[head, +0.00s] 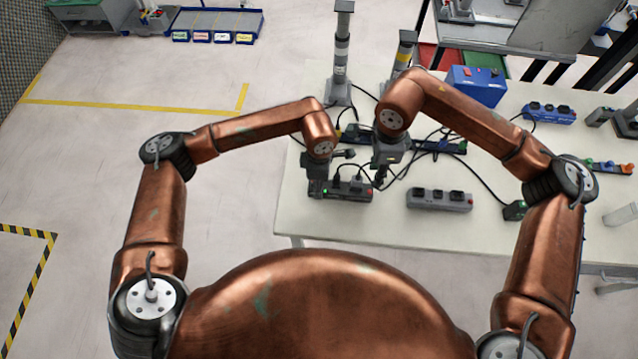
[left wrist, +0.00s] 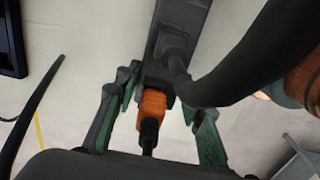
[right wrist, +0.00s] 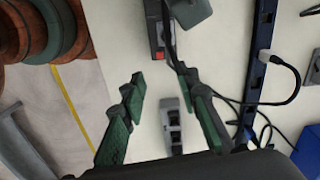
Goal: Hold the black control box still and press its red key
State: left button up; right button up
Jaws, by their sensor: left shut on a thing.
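The black control box (head: 349,188) lies near the front edge of the white table, with plugs and cables on top. Its red key (right wrist: 160,55) shows at its right end. My left gripper (head: 318,187) is shut on the box's left end; in the left wrist view its fingers flank an orange part (left wrist: 152,103) at the box's end. My right gripper (right wrist: 159,78) is open and empty, just past the red-key end and apart from it. In the head view its fingers are partly hidden by my own wrist.
A grey socket strip (head: 438,200) lies right of the box. A dark blue strip (right wrist: 258,60) with plugs lies behind, with loose cables around. A blue box (head: 478,86) and grey posts (head: 341,60) stand further back. The table's front edge is close.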

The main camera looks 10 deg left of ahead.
pick_arm(q)
jog(key=c, duration=0.4)
jog(key=shift+c, duration=0.2)
pick_arm(e)
grip_shut()
dwell(1.0)
